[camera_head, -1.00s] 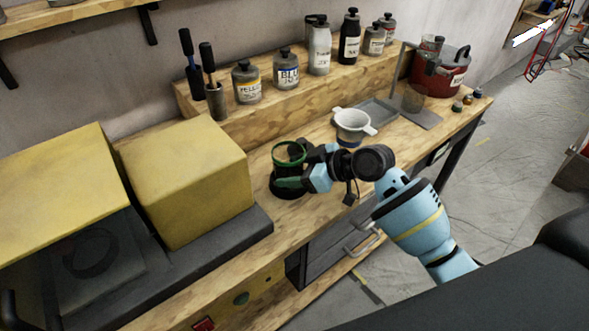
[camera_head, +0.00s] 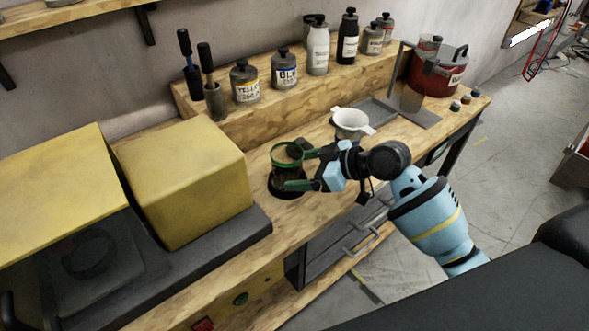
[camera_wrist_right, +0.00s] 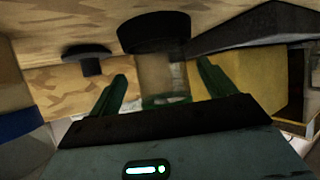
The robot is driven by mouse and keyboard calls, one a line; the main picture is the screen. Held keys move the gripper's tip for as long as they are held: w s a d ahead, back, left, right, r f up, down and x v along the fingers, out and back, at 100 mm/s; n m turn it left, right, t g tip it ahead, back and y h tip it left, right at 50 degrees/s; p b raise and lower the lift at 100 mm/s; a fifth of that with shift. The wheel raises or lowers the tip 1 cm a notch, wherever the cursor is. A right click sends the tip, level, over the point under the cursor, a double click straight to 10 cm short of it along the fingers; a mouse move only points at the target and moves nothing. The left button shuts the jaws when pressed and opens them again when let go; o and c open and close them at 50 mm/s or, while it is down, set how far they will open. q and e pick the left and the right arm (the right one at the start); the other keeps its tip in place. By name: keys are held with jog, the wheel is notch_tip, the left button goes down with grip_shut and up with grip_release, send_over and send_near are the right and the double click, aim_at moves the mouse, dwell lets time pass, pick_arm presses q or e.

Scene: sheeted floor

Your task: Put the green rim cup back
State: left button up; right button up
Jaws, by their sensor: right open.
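The green rim cup (camera_head: 286,155) stands upright at the round black holder (camera_head: 290,190) on the wooden workbench. Its clear body (camera_wrist_right: 160,75) shows in the right wrist view between my fingers, with the green rim (camera_wrist_right: 166,101) near the gripper body and the black holder (camera_wrist_right: 154,31) beyond. My right gripper (camera_head: 298,169) is open just to the right of the cup, its green fingers spread to either side. In the wrist view the gripper (camera_wrist_right: 161,74) has visible gaps between fingers and cup. My left gripper is not in view.
A white funnel-like cup (camera_head: 350,123) stands to the right, near a grey tray (camera_head: 377,111) and a metal stand (camera_head: 414,113). A yellow box (camera_head: 183,180) is close on the left. Bottles, such as the blue-labelled one (camera_head: 285,70), line the raised shelf behind.

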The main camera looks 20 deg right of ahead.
jog(key=v, duration=0.8)
jog(key=shift+s+d+r, duration=0.2)
jog(key=shift+d, duration=0.05)
